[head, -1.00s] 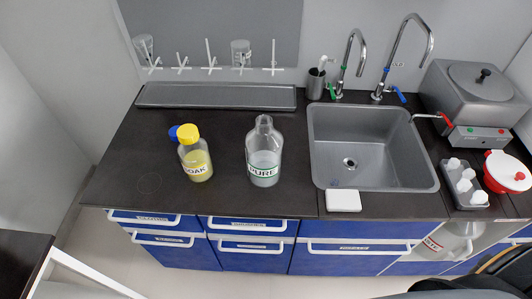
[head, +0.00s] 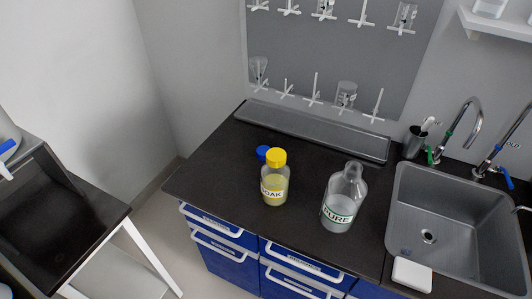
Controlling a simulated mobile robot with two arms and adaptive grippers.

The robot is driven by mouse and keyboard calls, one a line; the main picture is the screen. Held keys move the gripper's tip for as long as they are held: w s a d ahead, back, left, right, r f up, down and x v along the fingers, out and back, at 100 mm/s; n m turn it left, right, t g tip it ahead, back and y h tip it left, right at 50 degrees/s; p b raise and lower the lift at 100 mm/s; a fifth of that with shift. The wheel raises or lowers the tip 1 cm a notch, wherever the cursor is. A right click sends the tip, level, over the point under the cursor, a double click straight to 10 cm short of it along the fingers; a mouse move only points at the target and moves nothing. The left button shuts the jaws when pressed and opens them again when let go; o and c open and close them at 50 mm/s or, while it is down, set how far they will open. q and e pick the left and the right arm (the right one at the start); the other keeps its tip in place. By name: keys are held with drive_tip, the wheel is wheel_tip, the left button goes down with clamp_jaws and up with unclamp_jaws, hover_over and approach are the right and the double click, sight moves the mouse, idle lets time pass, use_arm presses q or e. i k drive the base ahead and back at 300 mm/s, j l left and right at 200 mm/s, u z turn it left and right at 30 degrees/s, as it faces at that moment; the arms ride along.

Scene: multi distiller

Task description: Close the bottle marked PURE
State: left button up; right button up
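The bottle marked PURE (head: 341,205) stands upright on the dark counter, left of the sink. It is clear, holds some clear liquid, and its mouth has no cap on it. A blue cap (head: 263,153) lies on the counter behind the bottle marked SOAK (head: 274,185). The SOAK bottle has a yellow cap on and a yellowish content, and it partly hides the area by the blue cap. Neither of my grippers shows in the head view.
The grey sink (head: 408,200) with taps is at the right, with a white block (head: 411,275) at its front left corner. A long grey tray (head: 315,130) runs along the wall. The counter's left part is clear. A dark side table (head: 70,225) stands at the left.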

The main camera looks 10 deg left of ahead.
sight(346, 192)
drive_tip(key=j+z, duration=1)
